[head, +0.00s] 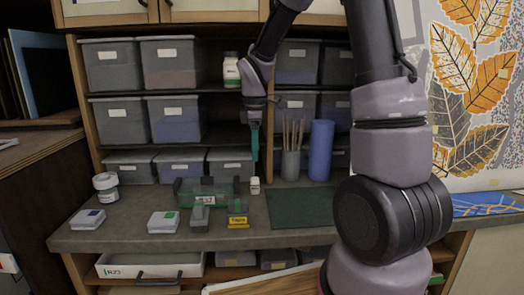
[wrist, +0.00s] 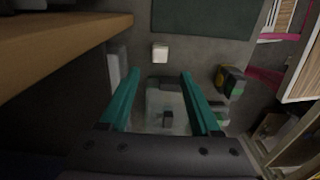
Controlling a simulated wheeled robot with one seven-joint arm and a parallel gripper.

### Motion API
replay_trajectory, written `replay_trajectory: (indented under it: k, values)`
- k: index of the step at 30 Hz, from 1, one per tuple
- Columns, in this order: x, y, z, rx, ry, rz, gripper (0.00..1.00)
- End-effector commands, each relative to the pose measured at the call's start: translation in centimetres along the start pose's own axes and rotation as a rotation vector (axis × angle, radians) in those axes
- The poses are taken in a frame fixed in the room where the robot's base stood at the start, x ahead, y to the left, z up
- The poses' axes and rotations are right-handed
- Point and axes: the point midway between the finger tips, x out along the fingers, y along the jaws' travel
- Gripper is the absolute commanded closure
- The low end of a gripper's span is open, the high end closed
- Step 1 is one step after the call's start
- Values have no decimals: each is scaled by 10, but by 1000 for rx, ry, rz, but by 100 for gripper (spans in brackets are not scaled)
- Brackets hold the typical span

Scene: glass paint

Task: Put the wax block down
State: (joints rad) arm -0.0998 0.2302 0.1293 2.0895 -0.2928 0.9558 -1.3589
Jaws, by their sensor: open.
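A small white block (head: 255,185), which looks like the wax block, stands on the grey counter (head: 150,240) just left of the dark green mat (head: 300,207). It also shows in the wrist view (wrist: 160,52), beyond the fingertips and apart from them. My gripper (head: 255,160) points down above the counter, over the block's area. In the wrist view my gripper (wrist: 158,76) has its two teal fingers spread wide, with nothing held between them. I cannot read any marking on the block.
A green box with a dark handle (head: 190,190) stands left of the block. A yellow-and-black item (head: 238,221) and a grey tool (head: 200,217) sit in front. Two pale boxes (head: 163,223) (head: 88,220) and a white jar (head: 106,186) stand left. Shelves (head: 205,88) rise behind.

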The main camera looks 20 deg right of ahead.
Motion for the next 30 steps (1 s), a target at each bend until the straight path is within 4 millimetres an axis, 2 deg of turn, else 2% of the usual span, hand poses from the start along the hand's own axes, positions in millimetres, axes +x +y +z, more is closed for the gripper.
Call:
replay_trajectory:
  k: [4, 8, 12, 18, 24, 30]
  values:
    - [-31, -10, 11, 150, 31, 50, 36]
    - [-74, -32, 29, 416, 101, 119, 36]
    - [-113, -63, 49, 728, 207, 177, 36]
    - [-155, -112, 74, 1156, 404, 214, 36]
    - [-176, -154, 90, 1489, 597, 189, 36]
    - [-181, -172, 96, 1639, 693, 157, 36]
